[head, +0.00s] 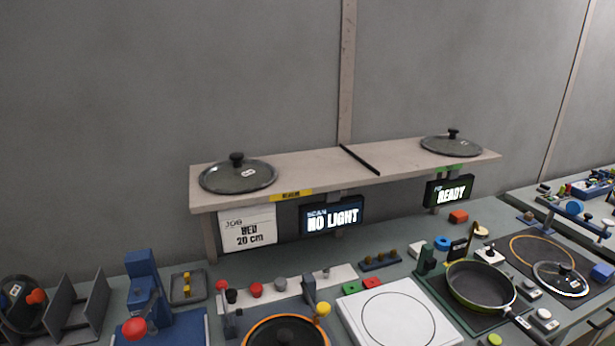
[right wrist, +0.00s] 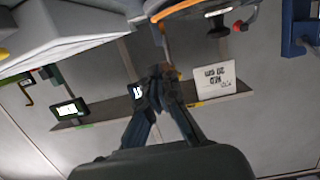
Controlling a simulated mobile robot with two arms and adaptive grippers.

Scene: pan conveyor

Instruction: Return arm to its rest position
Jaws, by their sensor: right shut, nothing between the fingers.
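In the right wrist view my right gripper (right wrist: 160,78) is shut with nothing held. Its two dark fingers meet in front of the shelf, and this view is upside down. Neither gripper nor arm shows in the head view, and my left gripper is in neither view. The bench (head: 225,274) runs along the bottom of the head view, with the raised shelf (head: 310,172) at the wall behind it.
Lids (head: 238,177) (head: 451,146) lie on the shelf. A frying pan (head: 480,286) sits at the right, near a white round-marked plate (head: 399,318). Signs read "NO LIGHT" (head: 332,216) and "READY" (head: 450,192). A blue press-like device (head: 144,282) stands left. Space above the shelf is clear.

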